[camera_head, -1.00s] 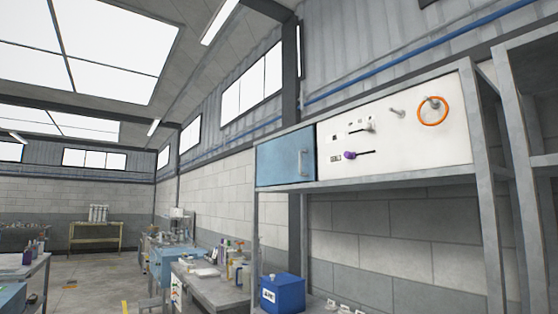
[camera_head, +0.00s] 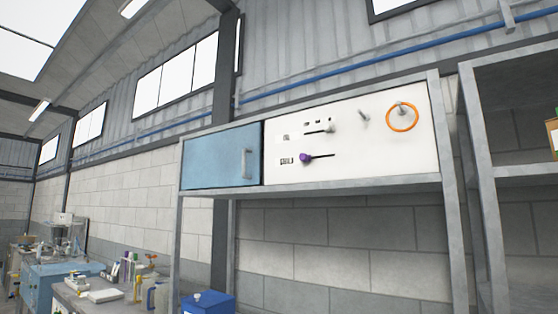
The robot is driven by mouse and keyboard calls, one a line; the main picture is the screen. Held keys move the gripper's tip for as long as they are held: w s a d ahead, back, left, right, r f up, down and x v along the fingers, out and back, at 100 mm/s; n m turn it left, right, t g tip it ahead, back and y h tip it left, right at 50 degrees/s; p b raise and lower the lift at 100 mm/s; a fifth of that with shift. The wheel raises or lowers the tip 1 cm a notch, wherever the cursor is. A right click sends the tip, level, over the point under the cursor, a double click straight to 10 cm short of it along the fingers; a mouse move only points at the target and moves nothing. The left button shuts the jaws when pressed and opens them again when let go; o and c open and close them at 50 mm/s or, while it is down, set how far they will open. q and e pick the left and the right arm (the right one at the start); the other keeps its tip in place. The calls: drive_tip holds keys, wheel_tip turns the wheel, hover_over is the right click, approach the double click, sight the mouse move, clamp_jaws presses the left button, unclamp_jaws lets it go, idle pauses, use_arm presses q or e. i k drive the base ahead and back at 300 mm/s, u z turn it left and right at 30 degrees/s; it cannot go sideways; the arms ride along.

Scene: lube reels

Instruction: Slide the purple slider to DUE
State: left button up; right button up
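The purple slider (camera_head: 305,159) is a round knob at the left end of a short dark horizontal slot on a white panel (camera_head: 390,155). A small label (camera_head: 287,160) sits just left of it; its lettering is too small to read. Above it, a grey slider knob (camera_head: 329,127) sits at the right end of a second slot, with small labels above that slot. Neither of my grippers is in view.
A blue cabinet door (camera_head: 221,157) with a vertical handle is left of the panel. A peg (camera_head: 363,116) and an orange ring (camera_head: 390,125) hanging on a hook are at its right. A grey frame (camera_head: 455,220) holds the panel. A blue box (camera_head: 207,303) stands below left.

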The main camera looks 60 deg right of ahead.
sight(303, 157)
drive_tip(key=z, duration=0.55)
drive_tip(key=i, duration=0.9)
drive_tip(key=z, duration=0.7)
